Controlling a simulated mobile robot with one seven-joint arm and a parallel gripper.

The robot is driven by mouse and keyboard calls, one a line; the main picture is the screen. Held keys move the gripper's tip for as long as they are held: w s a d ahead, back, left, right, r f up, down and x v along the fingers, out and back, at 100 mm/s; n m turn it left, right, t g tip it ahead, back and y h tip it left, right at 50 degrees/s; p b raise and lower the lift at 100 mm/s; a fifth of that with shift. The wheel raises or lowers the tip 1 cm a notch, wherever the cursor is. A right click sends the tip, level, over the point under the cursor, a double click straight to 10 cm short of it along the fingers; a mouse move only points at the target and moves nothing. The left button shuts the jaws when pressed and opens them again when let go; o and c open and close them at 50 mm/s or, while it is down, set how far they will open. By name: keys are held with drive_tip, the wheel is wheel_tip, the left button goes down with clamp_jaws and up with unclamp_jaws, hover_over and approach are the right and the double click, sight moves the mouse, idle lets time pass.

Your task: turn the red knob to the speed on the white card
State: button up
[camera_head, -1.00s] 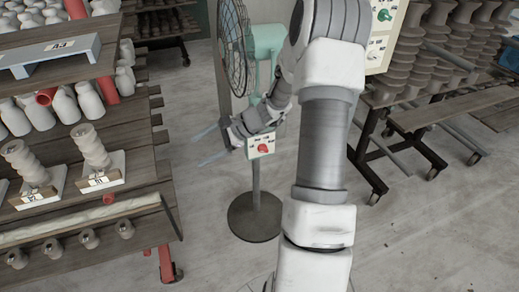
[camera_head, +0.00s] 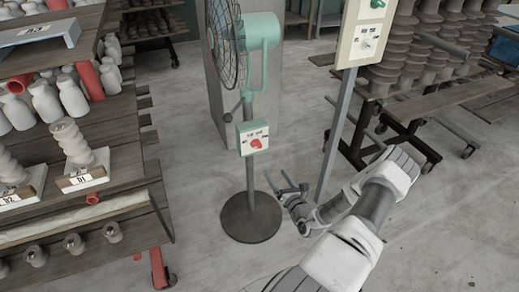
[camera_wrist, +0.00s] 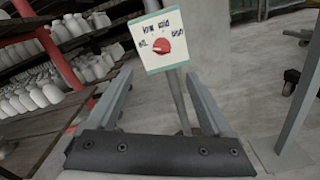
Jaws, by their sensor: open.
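The red knob (camera_head: 256,143) is on the face of a small pale control box (camera_head: 244,151) on the fan's stand. In the wrist view the red knob (camera_wrist: 162,47) is ringed by printed speed labels, with "low" and "mid" above it. A light mark on the knob seems to point left; its exact setting is unclear. My gripper (camera_head: 279,177) is open and empty, below and right of the box, apart from the knob. In the wrist view its fingers (camera_wrist: 160,78) point towards the box, the knob lying beyond the tips. I cannot make out a white card.
The green fan (camera_head: 262,32) stands on a round dark base (camera_head: 251,217). Shelves of pottery (camera_head: 85,195) stand left; racks are at the right.

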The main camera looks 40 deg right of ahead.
sight(258, 146)
drive_tip(key=b+x, duration=0.1)
drive_tip(key=x, duration=0.7)
drive_tip(key=b+x, duration=0.2)
drive_tip(key=x, duration=0.7)
drive_tip(key=shift+d+f, duration=0.2)
drive_tip(key=shift+d, duration=0.05)
clamp_jaws()
